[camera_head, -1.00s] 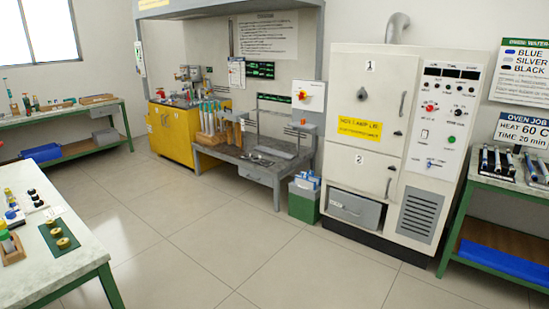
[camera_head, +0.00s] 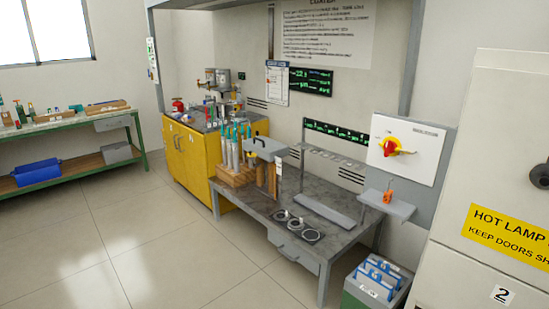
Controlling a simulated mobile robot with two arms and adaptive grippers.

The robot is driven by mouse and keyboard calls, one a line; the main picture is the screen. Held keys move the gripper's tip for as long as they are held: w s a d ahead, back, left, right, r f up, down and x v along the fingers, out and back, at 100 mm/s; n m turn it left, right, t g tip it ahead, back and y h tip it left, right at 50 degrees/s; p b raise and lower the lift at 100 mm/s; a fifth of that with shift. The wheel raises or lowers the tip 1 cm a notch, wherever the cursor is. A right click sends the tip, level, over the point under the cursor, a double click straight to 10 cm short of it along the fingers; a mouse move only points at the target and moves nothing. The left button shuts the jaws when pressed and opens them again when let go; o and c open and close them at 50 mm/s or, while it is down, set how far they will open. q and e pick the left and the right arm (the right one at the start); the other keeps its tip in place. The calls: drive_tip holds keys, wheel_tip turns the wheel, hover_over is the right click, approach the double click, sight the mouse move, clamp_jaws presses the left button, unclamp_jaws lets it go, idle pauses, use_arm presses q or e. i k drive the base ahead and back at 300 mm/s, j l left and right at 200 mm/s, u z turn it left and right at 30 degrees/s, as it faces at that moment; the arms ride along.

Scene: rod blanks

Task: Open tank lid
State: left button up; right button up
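No part clearly labelled as the tank lid can be made out. A grey piece with a dark handle-like part on top (camera_head: 264,148) stands on the grey workbench (camera_head: 333,240), beside the wooden block with upright tubes (camera_head: 235,172). I cannot tell whether it is the tank's lid, or whether it is open or shut. Neither of my grippers is in view.
A yellow cabinet (camera_head: 191,152) stands left of the workbench. A white panel with a red and yellow switch (camera_head: 395,146) is behind its right end. A green bin (camera_head: 377,283) and the white oven cabinet (camera_head: 480,170) stand at right. Open tiled floor (camera_head: 140,230) lies in front.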

sight(266, 149)
drive_tip(key=i+u, duration=0.25)
drive_tip(key=i, duration=0.65)
drive_tip(key=i+l+u, duration=0.1)
drive_tip(key=i+u, duration=0.2)
drive_tip(key=i, duration=0.65)
drive_tip(key=i+j+z, duration=0.15)
drive_tip(key=i+z, duration=0.15)
drive_tip(key=i, duration=0.2)
drive_tip(key=i+j+z, duration=0.25)
drive_tip(key=i, duration=0.25)
